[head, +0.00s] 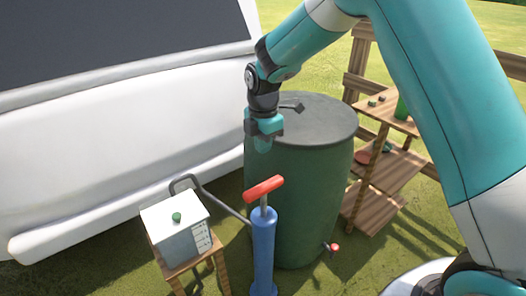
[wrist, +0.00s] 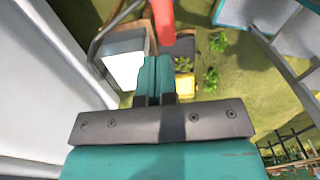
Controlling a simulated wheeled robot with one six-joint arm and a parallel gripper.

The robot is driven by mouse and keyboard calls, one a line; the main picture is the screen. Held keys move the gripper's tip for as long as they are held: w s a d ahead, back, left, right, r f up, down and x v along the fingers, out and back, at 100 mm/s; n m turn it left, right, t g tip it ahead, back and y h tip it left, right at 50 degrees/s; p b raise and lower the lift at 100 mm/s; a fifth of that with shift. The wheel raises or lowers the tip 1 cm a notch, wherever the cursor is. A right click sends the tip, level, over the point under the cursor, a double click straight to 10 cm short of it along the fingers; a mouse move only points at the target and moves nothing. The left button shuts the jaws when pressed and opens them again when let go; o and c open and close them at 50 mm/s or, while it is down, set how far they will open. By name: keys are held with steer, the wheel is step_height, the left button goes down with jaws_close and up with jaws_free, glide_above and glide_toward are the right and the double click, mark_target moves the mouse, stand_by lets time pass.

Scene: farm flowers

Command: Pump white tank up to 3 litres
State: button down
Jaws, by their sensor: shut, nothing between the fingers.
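The white tank (head: 177,234) is a white-topped box with a small green knob and level marks on its side. It stands on a small wooden stool, and its white top also shows in the wrist view (wrist: 124,68). A blue hand pump (head: 263,250) stands upright to its right, with a red T-handle (head: 264,188) on a short visible rod. A grey hose runs between the tank and the pump. My gripper (head: 263,146) is shut and empty, above the red handle and apart from it. In the wrist view the red handle (wrist: 164,20) shows beyond my closed fingers (wrist: 154,62).
A large green barrel (head: 300,190) with a grey lid stands right behind the pump, with a red-handled tap low down. A white vehicle (head: 130,130) fills the left. Wooden shelves (head: 385,165) stand at the right. Grass is open in front of the vehicle.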

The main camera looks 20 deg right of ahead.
mark_target(263, 184)
step_height(263, 184, down, 12)
steer(key=shift+r+p, duration=0.1)
steer(key=shift+p, duration=0.2)
step_height(263, 184, down, 10)
steer(key=b, duration=0.5)
steer(key=shift+r, duration=0.2)
steer(key=shift+s+f, duration=0.1)
step_height(263, 184, up, 14)
steer(key=p, duration=0.3)
steer(key=shift+r, duration=0.25)
stand_by(0.4)
